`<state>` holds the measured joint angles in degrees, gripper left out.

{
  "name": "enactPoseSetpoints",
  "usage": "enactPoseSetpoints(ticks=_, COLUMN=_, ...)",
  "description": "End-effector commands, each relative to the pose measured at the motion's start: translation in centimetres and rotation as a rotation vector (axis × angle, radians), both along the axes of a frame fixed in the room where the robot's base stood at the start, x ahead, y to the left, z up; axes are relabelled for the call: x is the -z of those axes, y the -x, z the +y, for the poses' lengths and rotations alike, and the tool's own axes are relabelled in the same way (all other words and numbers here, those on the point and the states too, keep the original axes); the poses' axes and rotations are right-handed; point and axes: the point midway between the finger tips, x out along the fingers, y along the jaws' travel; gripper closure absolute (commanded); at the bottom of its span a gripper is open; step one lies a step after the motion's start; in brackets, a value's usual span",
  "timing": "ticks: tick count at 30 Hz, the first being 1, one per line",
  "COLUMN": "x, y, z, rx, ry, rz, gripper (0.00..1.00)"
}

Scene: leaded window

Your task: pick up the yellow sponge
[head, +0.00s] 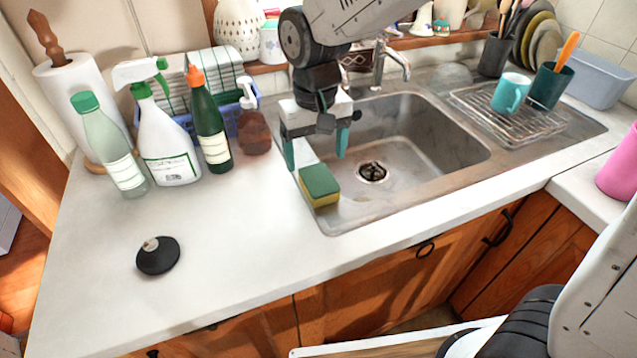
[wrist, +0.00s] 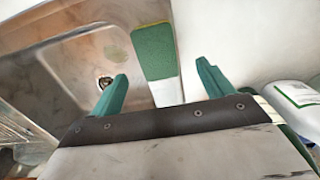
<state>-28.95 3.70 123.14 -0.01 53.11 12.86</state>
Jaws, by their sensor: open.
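The yellow sponge (head: 320,186) has a green scouring top and a yellow lower side. It lies at the left front corner of the sink, on the rim. In the wrist view the sponge (wrist: 153,52) shows its green face, with a pale piece (wrist: 166,92) beside its near end. My gripper (head: 316,160) is open and empty, its teal fingers pointing down just behind and above the sponge. In the wrist view the gripper (wrist: 162,85) has its fingers spread, with the sponge ahead, between their lines. I cannot tell the exact height gap.
The sink basin (head: 430,150) is right of the sponge, with a faucet (head: 392,65) behind. A brown soap bottle (head: 254,132), a green bottle (head: 212,130) and a white spray bottle (head: 165,140) stand left. A black sink plug (head: 158,256) lies on the otherwise clear front counter.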

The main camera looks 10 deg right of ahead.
Motion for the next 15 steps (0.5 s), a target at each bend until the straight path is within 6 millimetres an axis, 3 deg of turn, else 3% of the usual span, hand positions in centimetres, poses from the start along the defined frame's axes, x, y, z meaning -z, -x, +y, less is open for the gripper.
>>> enactPoseSetpoints(ticks=15, x=6.7, y=0.1, z=-0.5, rx=0.001, ry=0.002, rz=0.004, gripper=0.20)
